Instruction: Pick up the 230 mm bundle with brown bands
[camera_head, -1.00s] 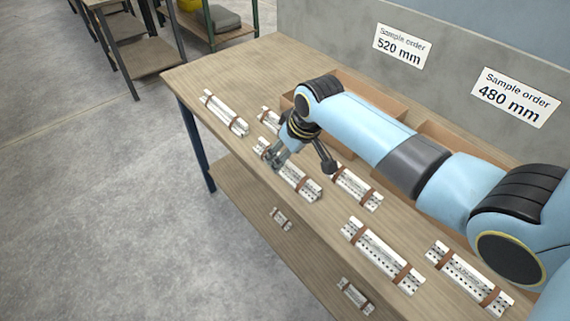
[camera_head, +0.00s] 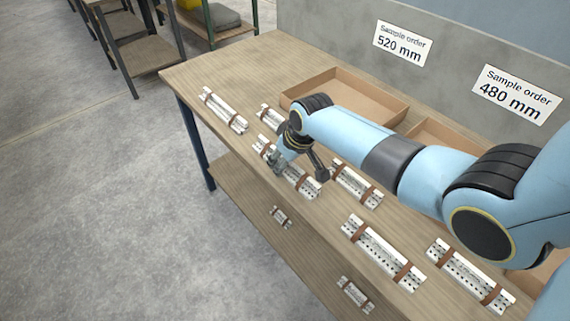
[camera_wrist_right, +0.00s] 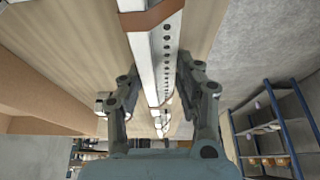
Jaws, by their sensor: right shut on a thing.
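A white, perforated bundle with brown bands (camera_head: 307,187) lies in the middle row of the bench, under my right gripper (camera_head: 297,168). My right gripper is shut on this bundle, one finger on each long side. In the right wrist view the bundle (camera_wrist_right: 170,45) runs between the fingers (camera_wrist_right: 158,88), with a brown band near the top edge. The hand hides part of the bundle in the head view. I cannot tell whether it is clear of the bench, and no length is readable on it. My left gripper is not in view.
Several similar brown-banded bundles lie around it, including one at the far left (camera_head: 224,110), one to the right (camera_head: 356,186) and one nearer (camera_head: 382,252). An open cardboard tray (camera_head: 345,88) stands behind. Small bundles lie on the lower shelf (camera_head: 245,192).

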